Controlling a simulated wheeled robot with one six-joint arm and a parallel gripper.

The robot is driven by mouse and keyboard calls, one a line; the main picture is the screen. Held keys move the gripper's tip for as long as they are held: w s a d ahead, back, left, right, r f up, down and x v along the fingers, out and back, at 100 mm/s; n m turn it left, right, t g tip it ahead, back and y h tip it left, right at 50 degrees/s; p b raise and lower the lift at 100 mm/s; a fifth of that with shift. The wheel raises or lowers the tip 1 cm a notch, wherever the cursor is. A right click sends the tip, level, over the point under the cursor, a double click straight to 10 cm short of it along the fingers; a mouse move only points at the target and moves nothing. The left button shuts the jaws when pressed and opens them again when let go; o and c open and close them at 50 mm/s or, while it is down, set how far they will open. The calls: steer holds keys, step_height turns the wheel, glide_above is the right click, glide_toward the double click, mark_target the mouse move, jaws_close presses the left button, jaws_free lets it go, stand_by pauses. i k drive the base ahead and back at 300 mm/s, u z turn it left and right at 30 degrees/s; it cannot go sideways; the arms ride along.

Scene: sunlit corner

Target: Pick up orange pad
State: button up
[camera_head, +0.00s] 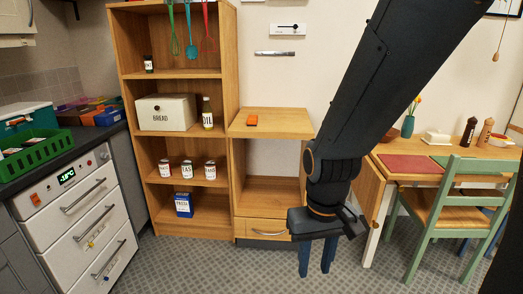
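My gripper (316,270) hangs pointing down in front of the cabinet's right side, low and near the floor. Its two blue fingers are apart with only grey floor showing between them, so it is open and empty. The gripper is below and to the right of the pad, well away from it. My dark arm passes to the right of the pad and does not hide it.
A tall wooden shelf (128,101) with a bread box (166,112), an oil bottle (207,113) and tins stands left of the cabinet. A table (459,167) and green chair (455,214) stand right.

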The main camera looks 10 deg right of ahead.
mark_target(253, 120)
steer(key=u, duration=0.25)
steer(key=i, duration=2.05)
steer(key=z, duration=0.7)
